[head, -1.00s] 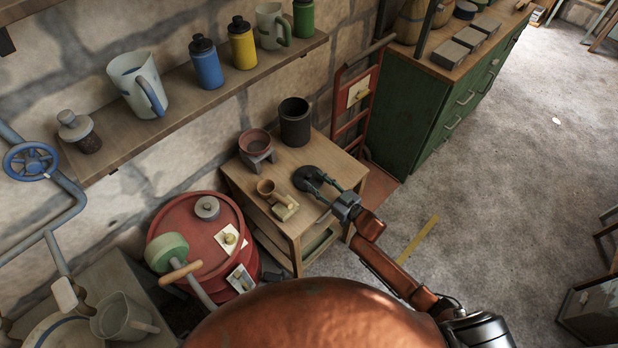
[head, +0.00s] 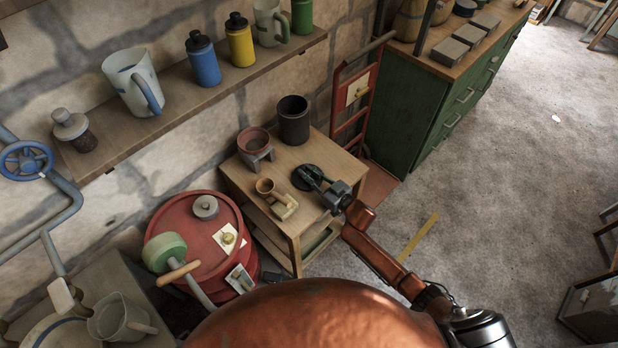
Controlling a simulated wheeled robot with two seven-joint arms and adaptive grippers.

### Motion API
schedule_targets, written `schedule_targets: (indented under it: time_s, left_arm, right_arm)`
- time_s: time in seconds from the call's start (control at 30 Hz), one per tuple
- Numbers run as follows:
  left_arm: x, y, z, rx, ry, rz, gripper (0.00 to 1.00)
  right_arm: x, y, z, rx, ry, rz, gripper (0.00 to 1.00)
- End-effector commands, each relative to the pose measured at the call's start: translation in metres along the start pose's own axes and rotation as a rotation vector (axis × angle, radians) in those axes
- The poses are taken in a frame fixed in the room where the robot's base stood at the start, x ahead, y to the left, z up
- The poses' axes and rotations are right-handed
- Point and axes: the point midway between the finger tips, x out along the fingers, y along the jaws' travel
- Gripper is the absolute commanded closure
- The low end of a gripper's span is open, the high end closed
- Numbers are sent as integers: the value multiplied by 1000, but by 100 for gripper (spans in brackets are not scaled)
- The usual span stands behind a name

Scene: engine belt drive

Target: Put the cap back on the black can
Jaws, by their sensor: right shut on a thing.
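The black can (head: 293,121) stands upright and open at the top near the back of the small wooden table. Its cap, a dark round disc (head: 299,181), lies on the same table in front of the can, at the right side. My right gripper (head: 313,176) reaches in from the lower right and is shut on the cap, with its fingers together over the disc's middle. The fingers hide part of the cap. The cap still appears to be at table level, apart from the can. My left gripper is not in view.
A red drum (head: 190,225) stands to the left. A wall shelf (head: 210,95) with bottles runs above.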

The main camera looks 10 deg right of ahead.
Motion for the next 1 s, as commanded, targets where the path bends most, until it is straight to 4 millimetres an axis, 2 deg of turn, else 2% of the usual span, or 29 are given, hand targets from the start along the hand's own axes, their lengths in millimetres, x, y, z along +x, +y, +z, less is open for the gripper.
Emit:
schedule_targets:
  time_s: [0.17,0.47,0.7,0.77,1.0]
  left_arm:
    - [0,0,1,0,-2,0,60]
    - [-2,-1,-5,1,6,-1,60]
    - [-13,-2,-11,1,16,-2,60]
    - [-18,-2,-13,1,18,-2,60]
    - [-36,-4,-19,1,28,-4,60]
  right_arm:
    - [0,0,0,0,0,0,99]
    - [-1,0,-6,-1,1,0,99]
    - [-4,0,-37,-1,2,-1,99]
    - [-14,-4,-46,0,1,0,99]
    - [-60,-22,-95,0,0,-1,99]
